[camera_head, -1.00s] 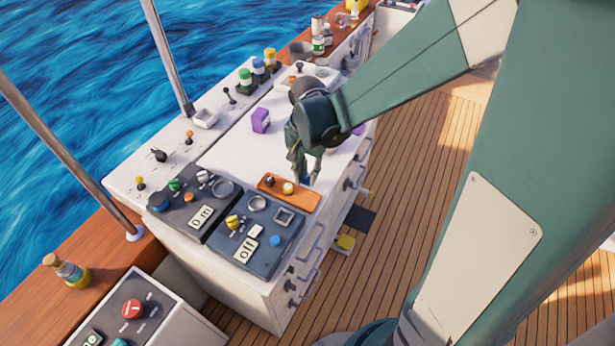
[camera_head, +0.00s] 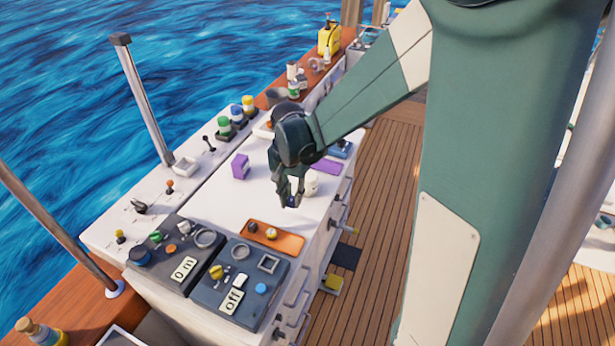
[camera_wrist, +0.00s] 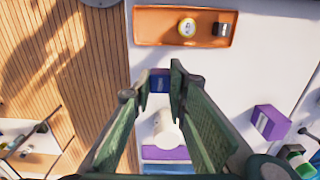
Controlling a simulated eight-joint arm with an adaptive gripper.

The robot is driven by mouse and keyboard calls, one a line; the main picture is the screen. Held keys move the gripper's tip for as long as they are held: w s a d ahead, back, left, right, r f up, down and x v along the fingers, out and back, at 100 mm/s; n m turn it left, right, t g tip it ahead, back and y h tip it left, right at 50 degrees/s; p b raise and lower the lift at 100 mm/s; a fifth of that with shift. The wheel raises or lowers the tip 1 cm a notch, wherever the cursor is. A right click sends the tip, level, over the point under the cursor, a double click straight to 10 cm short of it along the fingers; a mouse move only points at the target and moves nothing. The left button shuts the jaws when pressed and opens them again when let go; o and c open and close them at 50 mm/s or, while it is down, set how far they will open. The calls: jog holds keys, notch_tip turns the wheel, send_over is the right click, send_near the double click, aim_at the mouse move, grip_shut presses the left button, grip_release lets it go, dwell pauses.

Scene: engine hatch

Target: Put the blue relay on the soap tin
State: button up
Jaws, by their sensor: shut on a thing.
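My gripper (camera_head: 291,201) is shut on the blue relay (camera_wrist: 160,80), a small dark blue block between its fingertips, above the white worktop. In the head view the relay (camera_head: 293,200) is mostly hidden by the fingers. A flat purple piece (camera_head: 325,167) lies behind the gripper near the deck-side edge; it also shows low in the wrist view (camera_wrist: 160,154). It may be the soap tin, but I cannot tell for sure. A flat blue piece (camera_head: 340,149) lies just beyond it.
A white cylinder (camera_head: 311,184) stands close to the gripper. An orange tray (camera_head: 287,243) holds a yellow-and-white ball and a dark piece. A purple block (camera_head: 240,166) stands to the left. Dark control panels (camera_head: 238,290) are at the front. Bare worktop lies between purple block and gripper.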

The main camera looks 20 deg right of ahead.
notch_tip(320, 180, up, 6)
jog(key=p, duration=0.4)
send_over(309, 175)
jog(key=shift+r, duration=0.2)
jog(key=shift+f, duration=0.15)
jog(key=shift+f, duration=2.75)
jog(key=shift+f, duration=2.1)
jog(key=shift+f, duration=0.2)
jog(key=o, duration=0.9)
jog(key=shift+c, duration=0.2)
